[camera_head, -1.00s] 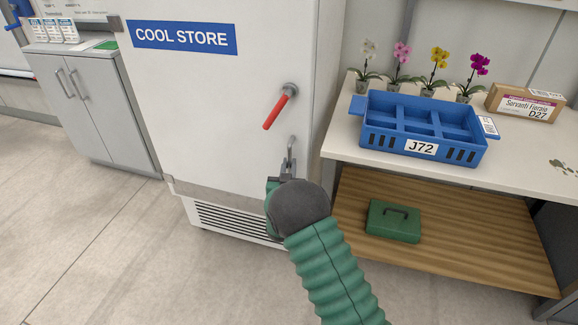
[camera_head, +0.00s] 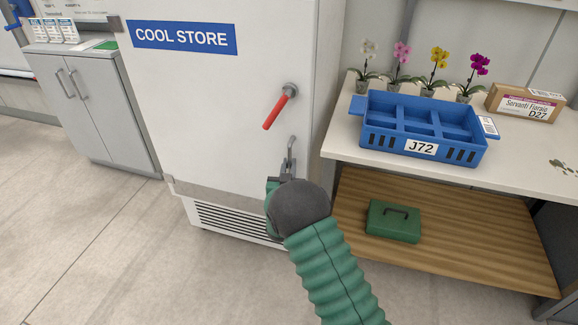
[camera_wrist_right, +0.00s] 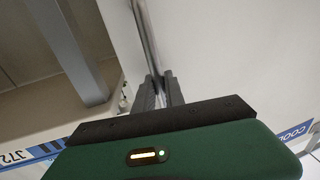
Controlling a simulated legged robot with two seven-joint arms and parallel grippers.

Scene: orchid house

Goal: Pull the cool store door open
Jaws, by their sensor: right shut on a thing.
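The cool store door (camera_head: 210,110) is a white panel with a blue "COOL STORE" sign (camera_head: 184,37). It looks shut. A red lever (camera_head: 279,108) slants down to the left from a round metal mount. Below it is a grey metal pull handle (camera_head: 291,155) near the door's right edge. My right gripper (camera_head: 284,178) is at the lower part of this handle, with my wrist hiding much of it. In the right wrist view, the gripper's dark fingers (camera_wrist_right: 160,92) are closed around the metal bar (camera_wrist_right: 147,40). My left gripper is not in view.
A bench (camera_head: 340,147) stands right of the store, with a blue crate (camera_head: 372,142), several potted orchids and a cardboard box (camera_head: 524,103). A green cash box (camera_head: 393,221) lies on its wooden lower shelf. A grey cabinet (camera_head: 90,110) stands left. The floor (camera_head: 90,240) in front is clear.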

